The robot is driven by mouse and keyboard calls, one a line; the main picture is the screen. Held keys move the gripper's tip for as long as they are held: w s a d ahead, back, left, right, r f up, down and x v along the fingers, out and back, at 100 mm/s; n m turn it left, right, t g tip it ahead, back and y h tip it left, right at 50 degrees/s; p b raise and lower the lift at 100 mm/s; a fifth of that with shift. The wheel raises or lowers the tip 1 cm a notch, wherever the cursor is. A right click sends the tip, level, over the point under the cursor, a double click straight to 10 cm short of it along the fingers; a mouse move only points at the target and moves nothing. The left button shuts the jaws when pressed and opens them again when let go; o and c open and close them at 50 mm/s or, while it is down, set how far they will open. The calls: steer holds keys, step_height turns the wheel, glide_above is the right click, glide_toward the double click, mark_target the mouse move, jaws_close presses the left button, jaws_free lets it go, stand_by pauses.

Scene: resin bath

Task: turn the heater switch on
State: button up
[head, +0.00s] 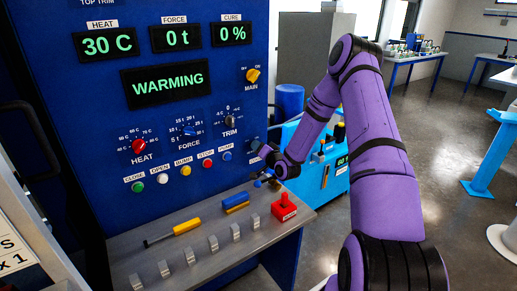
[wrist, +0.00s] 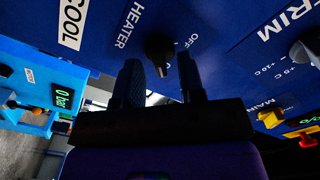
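The heater switch (wrist: 158,46) is a dark round knob on the blue panel in the wrist view, between the printed words HEATER and OFF. Which position it points to is hard to tell. My gripper (wrist: 162,72) is open, with its two dark fingers apart. The knob appears between the fingertips, close to them; whether they touch it I cannot tell. In the head view my gripper (head: 264,151) is at the panel's lower right edge and largely hides the switch there.
The red heat dial (head: 139,146), blue force dial (head: 190,130), trim knob (head: 230,121) and yellow main switch (head: 253,75) share the panel. Several push buttons sit below. A grey shelf (head: 190,252) holds a yellow-handled tool (head: 186,226) and a red block (head: 284,208).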

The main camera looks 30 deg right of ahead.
steer(key=s, duration=1)
steer(key=shift+s+d, duration=0.15)
steer(key=shift+s, duration=0.05)
steer(key=s+a+r+n+g+h, duration=0.1)
steer(key=s+a+r+n+g, duration=0.3)
steer(key=r, duration=0.7)
steer(key=s+a+r+n+g+h, duration=0.1)
steer(key=a+r+n+g, duration=0.3)
steer(key=r, duration=0.7)
steer(key=s+a+r+g, duration=0.1)
steer(key=s+a+r, duration=0.2)
steer(key=s, duration=0.6)
steer(key=s+a+r+g+y, duration=0.1)
steer(key=s+a+r, duration=0.3)
steer(key=s, duration=0.6)
steer(key=s+a+r+g, duration=0.2)
steer(key=s+a+r, duration=0.1)
steer(key=s, duration=0.6)
steer(key=shift+s+a+r+n+g, duration=0.35)
steer(key=shift+a+r+n+g, duration=0.05)
steer(key=shift+a, duration=0.2)
